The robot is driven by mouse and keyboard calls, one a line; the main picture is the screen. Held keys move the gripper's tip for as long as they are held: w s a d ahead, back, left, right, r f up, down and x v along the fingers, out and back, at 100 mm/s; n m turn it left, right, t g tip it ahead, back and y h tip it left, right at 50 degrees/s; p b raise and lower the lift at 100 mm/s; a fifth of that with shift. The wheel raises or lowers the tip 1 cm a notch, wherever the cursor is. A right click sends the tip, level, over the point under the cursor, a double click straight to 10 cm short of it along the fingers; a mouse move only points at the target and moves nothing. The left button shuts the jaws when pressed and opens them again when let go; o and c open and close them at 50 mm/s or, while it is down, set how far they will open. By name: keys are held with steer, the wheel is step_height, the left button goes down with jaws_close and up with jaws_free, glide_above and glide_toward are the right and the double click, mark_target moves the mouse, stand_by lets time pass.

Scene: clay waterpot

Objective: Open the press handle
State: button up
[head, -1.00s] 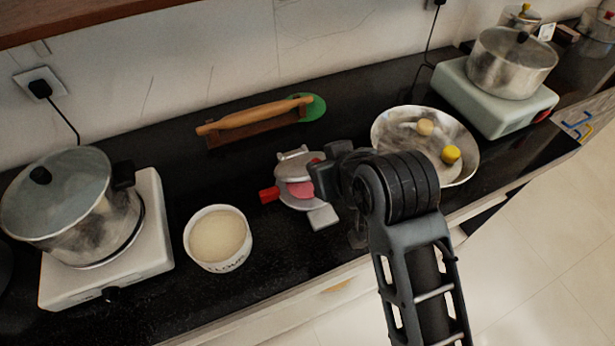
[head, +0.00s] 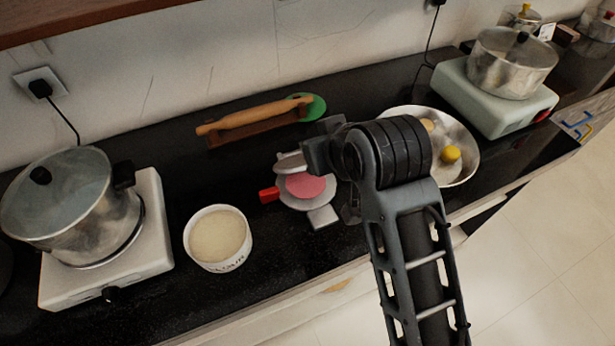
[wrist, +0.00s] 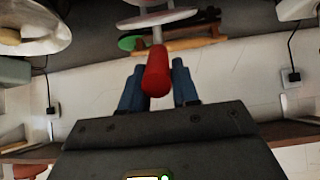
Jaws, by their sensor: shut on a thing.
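The press (head: 306,192) stands on the dark counter in the middle of the head view. Its silver lid (head: 291,164) is tilted up toward the back, and a round pink piece (head: 305,185) shows on the base. One red grip (head: 269,195) sticks out at the press's left. In the wrist view my gripper (wrist: 158,70) has its two blue fingers on either side of the red press handle (wrist: 156,76), which joins a metal stem and a pale disc. In the head view my dark wrist hides the fingers and this handle.
A white flour bowl (head: 218,238) and a pot (head: 85,200) on a white stove stand left. A rolling pin (head: 255,117) lies behind the press. A metal bowl (head: 462,170) with a yellow item is close at the right, partly behind my arm.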

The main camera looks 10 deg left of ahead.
steer(key=shift+w+a+r, duration=0.3)
steer(key=shift+w+r, duration=0.15)
steer(key=shift+w+a+r, duration=0.2)
steer(key=shift+w+r, duration=0.05)
steer(key=shift+w, duration=0.05)
steer(key=shift+c, duration=0.4)
steer(key=shift+w+a+r, duration=0.1)
steer(key=shift+w+a, duration=0.05)
steer(key=shift+w, duration=0.05)
jaws_close()
steer(key=shift+w+a+r, duration=0.55)
steer(key=shift+w+r, duration=0.05)
steer(key=shift+w, duration=0.2)
steer(key=shift+c, duration=1.1)
jaws_free()
steer(key=o, duration=1.1)
steer(key=shift+o, duration=0.2)
